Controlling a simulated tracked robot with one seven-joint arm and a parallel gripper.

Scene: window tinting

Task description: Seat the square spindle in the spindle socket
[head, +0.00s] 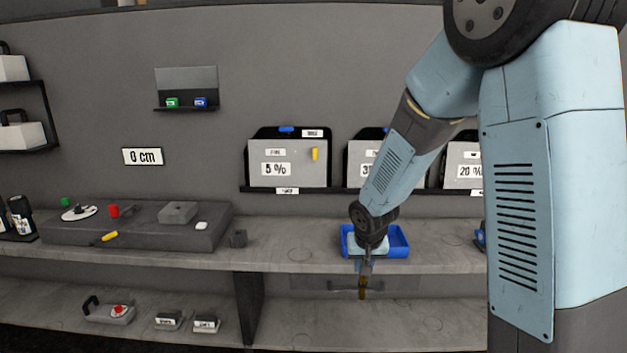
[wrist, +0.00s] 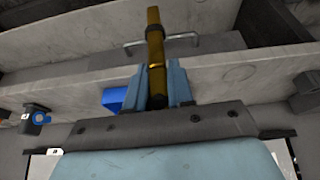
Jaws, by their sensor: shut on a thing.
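My gripper (head: 364,266) is shut on a brass-coloured rod, which I take to be the square spindle (head: 362,288). The spindle points down in front of the bench's front edge in the head view. In the wrist view the spindle (wrist: 155,42) stands out between the two blue-grey fingers (wrist: 162,85), with a dark band partway along it. The spindle socket cannot be made out for sure.
A blue tray (head: 402,241) sits on the bench behind my gripper. The raised platform (head: 60,233) at left carries a disc, a red piece and a yellow-handled tool (head: 104,238). The bench between small block and tray is clear. A lower shelf (head: 340,320) runs underneath.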

